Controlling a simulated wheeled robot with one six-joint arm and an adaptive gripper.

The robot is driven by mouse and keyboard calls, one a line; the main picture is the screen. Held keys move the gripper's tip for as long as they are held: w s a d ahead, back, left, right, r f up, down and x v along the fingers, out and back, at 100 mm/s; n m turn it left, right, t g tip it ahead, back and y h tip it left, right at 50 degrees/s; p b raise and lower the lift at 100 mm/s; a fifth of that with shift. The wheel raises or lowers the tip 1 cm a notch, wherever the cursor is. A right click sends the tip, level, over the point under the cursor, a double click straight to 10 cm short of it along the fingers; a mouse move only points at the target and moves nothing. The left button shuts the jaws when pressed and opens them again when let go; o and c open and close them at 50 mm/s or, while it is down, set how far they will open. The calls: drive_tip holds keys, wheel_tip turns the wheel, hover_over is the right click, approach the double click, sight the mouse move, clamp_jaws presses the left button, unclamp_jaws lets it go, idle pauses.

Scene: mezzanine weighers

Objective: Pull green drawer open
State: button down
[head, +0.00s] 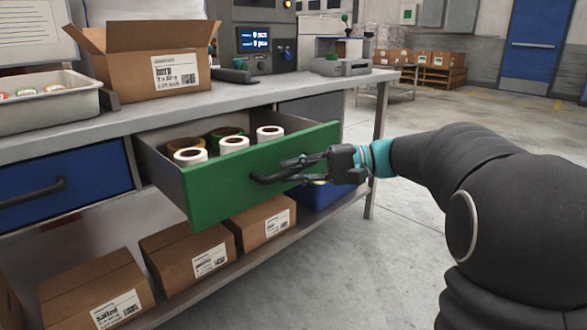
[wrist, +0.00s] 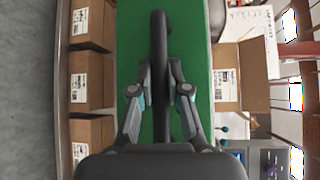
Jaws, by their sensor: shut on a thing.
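The green drawer (head: 240,180) stands pulled out from under the grey workbench, its inside showing. Several rolls (head: 233,147) lie in it, white-sided and dark green. A dark bar handle (head: 268,178) runs across its front. My gripper (head: 303,166) is at the right part of this handle, its fingers shut on it. In the wrist view the handle (wrist: 158,50) runs up between the two fingers (wrist: 160,97), with the green front (wrist: 198,60) behind it. The exact contact of the fingertips is hard to make out.
A blue drawer (head: 60,190) is shut at the left. Cardboard boxes (head: 190,250) and a blue bin (head: 325,195) stand on the lower shelf. An open carton (head: 150,75), a tray (head: 45,103) and weighing equipment (head: 265,45) are on the benchtop. The floor (head: 400,260) in front is clear.

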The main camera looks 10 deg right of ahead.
drive_tip(key=shift+s, duration=0.15)
drive_tip(key=c, duration=1.1)
unclamp_jaws()
drive_tip(key=shift+a, duration=0.1)
drive_tip(key=shift+c, duration=0.2)
drive_tip(key=shift+d, duration=0.35)
drive_tip(key=s+d+r, duration=0.1)
drive_tip(key=d, duration=1)
drive_tip(key=shift+d+r, duration=0.2)
drive_tip(key=shift+r, duration=0.15)
